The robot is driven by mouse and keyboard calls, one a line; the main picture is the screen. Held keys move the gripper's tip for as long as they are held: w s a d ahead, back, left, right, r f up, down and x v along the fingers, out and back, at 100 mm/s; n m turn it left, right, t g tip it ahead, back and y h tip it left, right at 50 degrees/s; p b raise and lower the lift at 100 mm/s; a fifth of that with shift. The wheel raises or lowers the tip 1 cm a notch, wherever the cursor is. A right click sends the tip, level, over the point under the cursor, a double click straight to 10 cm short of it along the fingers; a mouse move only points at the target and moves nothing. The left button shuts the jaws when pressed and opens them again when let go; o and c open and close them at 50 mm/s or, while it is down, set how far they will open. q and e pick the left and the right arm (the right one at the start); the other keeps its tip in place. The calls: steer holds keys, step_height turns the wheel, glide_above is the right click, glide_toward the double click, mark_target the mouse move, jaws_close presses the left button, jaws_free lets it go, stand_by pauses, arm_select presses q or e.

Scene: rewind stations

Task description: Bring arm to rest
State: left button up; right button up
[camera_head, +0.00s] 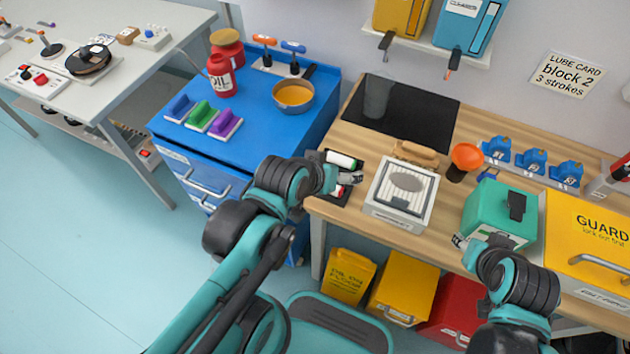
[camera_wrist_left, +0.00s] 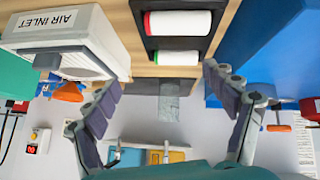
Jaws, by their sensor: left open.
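My left gripper (camera_head: 350,178) is over the left end of the wooden bench (camera_head: 334,217), beside a black holder. In the left wrist view its two fingers (camera_wrist_left: 163,78) are spread wide with nothing between them. The holder (camera_wrist_left: 188,43) carries a red-ended white roll (camera_wrist_left: 180,22) and a green-ended white roll (camera_wrist_left: 177,57). The green-ended roll (camera_head: 341,160) also shows in the head view. My right gripper (camera_head: 460,240) is at the bench's front edge, by the teal box. It is small and partly hidden, so its jaws cannot be read.
The grey air inlet box (camera_head: 401,192) stands just right of my left gripper. The teal box (camera_head: 500,213) and yellow guard box (camera_head: 590,243) stand further right. The blue cabinet (camera_head: 262,124) with a pan (camera_head: 293,95) is left. Open floor (camera_head: 80,260) lies at the far left.

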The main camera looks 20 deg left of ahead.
arm_select(q)
steer(key=shift+m+g+y, duration=0.6)
steer(key=shift+m+y, duration=0.1)
steer(key=shift+m, duration=0.1)
steer(key=s+a, duration=0.1)
steer(key=s+a+f, duration=0.1)
steer(key=s+a, duration=0.1)
steer(key=shift+s+f, duration=0.25)
steer(key=shift+s, duration=0.15)
